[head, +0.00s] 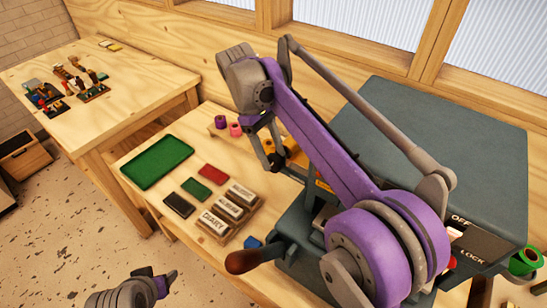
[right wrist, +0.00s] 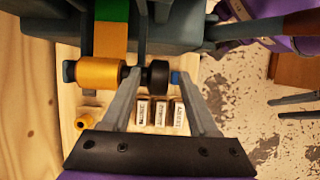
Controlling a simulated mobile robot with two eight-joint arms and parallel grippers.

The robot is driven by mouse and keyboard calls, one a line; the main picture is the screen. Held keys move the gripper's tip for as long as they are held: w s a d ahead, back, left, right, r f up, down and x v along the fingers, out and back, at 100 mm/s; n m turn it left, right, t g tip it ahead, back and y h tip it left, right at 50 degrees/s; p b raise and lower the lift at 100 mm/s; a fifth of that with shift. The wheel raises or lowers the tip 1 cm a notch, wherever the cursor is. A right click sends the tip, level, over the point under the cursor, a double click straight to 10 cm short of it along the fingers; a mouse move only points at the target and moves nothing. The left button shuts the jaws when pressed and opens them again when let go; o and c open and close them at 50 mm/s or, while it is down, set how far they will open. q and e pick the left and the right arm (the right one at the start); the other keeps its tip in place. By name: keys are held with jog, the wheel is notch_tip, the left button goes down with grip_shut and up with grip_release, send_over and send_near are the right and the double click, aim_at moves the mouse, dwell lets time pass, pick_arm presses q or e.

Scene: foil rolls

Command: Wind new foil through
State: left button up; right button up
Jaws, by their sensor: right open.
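My right gripper (head: 275,158) hangs beside the dark grey machine (head: 455,120). In the right wrist view its open fingers (right wrist: 160,82) reach either side of a black knob-like end (right wrist: 158,75); contact is unclear. A gold foil roll (right wrist: 97,71) sits left of that end, apparently on the same shaft. A gold band (right wrist: 110,40) runs up from it to a green band (right wrist: 112,12). A purple roll (head: 221,122) and a pink roll (head: 235,130) stand on the bench. A green roll (head: 525,260) is at the far right. My left gripper (head: 165,284) is at the bottom left; its jaws are unclear.
A green tray (head: 157,160) lies on the bench near red (head: 213,172), green (head: 196,189) and black (head: 179,205) blocks and labelled blocks (head: 214,222). A lever with a brown handle (head: 248,260) sticks out from the machine. A second table (head: 130,95) stands at the back left.

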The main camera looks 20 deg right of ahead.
jog(key=shift+s+d+f, duration=0.15)
jog(key=shift+s+f, duration=0.05)
jog(key=shift+f, duration=0.45)
grip_shut()
